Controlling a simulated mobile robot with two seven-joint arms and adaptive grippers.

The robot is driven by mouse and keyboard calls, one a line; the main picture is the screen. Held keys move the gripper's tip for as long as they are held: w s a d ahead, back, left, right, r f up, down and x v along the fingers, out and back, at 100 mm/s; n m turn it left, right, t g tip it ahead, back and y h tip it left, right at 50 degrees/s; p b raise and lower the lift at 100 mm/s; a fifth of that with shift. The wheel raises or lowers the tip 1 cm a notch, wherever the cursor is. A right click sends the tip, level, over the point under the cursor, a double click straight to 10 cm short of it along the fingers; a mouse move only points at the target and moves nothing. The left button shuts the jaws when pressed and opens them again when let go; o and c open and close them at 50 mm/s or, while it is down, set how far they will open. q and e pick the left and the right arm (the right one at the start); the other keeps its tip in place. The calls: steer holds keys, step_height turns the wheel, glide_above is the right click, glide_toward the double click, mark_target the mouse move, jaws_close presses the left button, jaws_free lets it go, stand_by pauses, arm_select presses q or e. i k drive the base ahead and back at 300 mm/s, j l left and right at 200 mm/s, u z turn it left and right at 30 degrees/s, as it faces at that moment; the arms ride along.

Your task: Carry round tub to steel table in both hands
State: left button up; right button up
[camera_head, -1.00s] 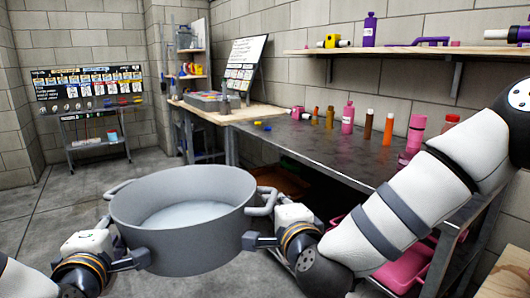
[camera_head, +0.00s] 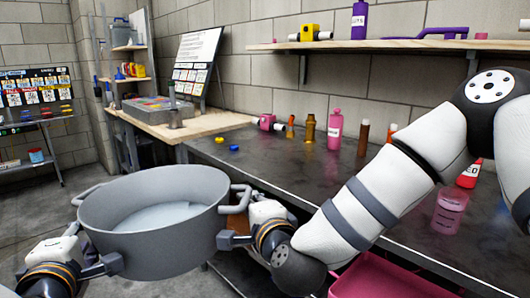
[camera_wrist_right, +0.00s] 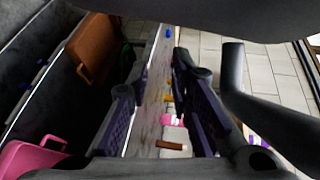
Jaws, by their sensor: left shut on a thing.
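The round grey tub (camera_head: 165,245) is upright and in the air in front of me, with pale liquid-like contents inside. A loop handle shows at its left and right sides. My left gripper (camera_head: 112,264) is shut on the tub at its front left. My right gripper (camera_head: 228,240) is against the tub's right side, below the right handle. In the right wrist view, dark fingers (camera_wrist_right: 160,90) stand apart, and their hold on the tub cannot be made out. The dark steel table (camera_head: 240,172) runs along the wall, right of and beyond the tub.
On the steel table are a pink bottle (camera_head: 334,130), brown and orange bottles, a pink device (camera_head: 268,122) and small blue and yellow pieces. The near left part is mostly clear. A wooden bench (camera_head: 200,125) adjoins it. A pink bin (camera_head: 385,280) sits below. A shelf (camera_head: 400,45) hangs above.

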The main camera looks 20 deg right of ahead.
mark_target(316, 178)
steer(key=i+j+z, duration=0.15)
steer(key=i, duration=1.05)
steer(key=z, duration=0.4)
steer(key=i+z, duration=0.15)
steer(key=z, duration=0.6)
steer(key=i+j+z, duration=0.1)
steer(key=z, duration=0.3)
